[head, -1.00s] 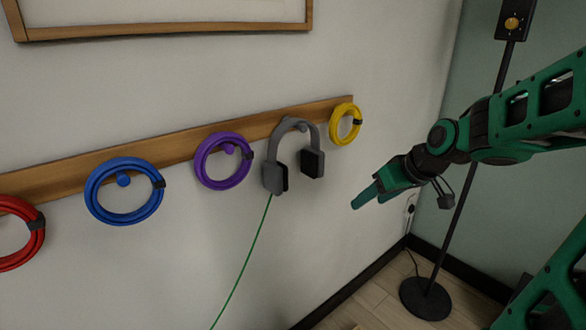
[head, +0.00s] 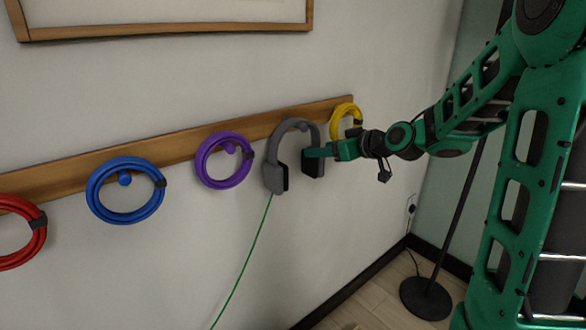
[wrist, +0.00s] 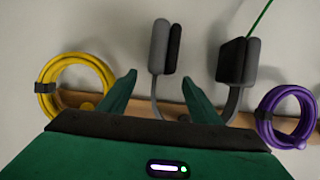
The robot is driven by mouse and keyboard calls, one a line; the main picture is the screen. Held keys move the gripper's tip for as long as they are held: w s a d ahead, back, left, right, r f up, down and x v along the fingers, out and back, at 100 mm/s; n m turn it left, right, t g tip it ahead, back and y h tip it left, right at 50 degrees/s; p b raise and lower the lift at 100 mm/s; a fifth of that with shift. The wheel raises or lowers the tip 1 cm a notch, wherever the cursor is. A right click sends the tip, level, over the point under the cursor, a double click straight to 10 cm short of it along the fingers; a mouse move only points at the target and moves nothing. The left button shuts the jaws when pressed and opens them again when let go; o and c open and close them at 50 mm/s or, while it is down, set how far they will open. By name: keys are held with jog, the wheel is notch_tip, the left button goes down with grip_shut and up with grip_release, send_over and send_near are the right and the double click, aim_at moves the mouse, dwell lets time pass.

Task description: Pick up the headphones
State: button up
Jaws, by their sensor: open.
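The grey headphones (head: 275,178) hang from a peg on the wooden wall rail, with the band up and both ear cups down. A green cable runs down from the left cup. In the wrist view the headphones (wrist: 240,62) show upside down, cups at the top. My gripper (head: 308,153) is in front of the right ear cup in the head view and covers part of it. In the wrist view my gripper (wrist: 160,92) is open, with one side of the headband and one cup between its fingertips. I cannot tell whether it touches them.
The wooden rail (head: 90,173) also holds a yellow coil (head: 345,110) close to my gripper, a purple coil (head: 203,160), a blue coil (head: 98,190) and a red coil (head: 38,240). A black lamp stand (head: 426,298) stands on the floor at the right.

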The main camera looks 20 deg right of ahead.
jog(key=x, duration=0.5)
jog(key=shift+f, duration=0.2)
jog(key=shift+c, duration=0.6)
jog(key=c, duration=1.2)
jog(key=shift+r, duration=0.15)
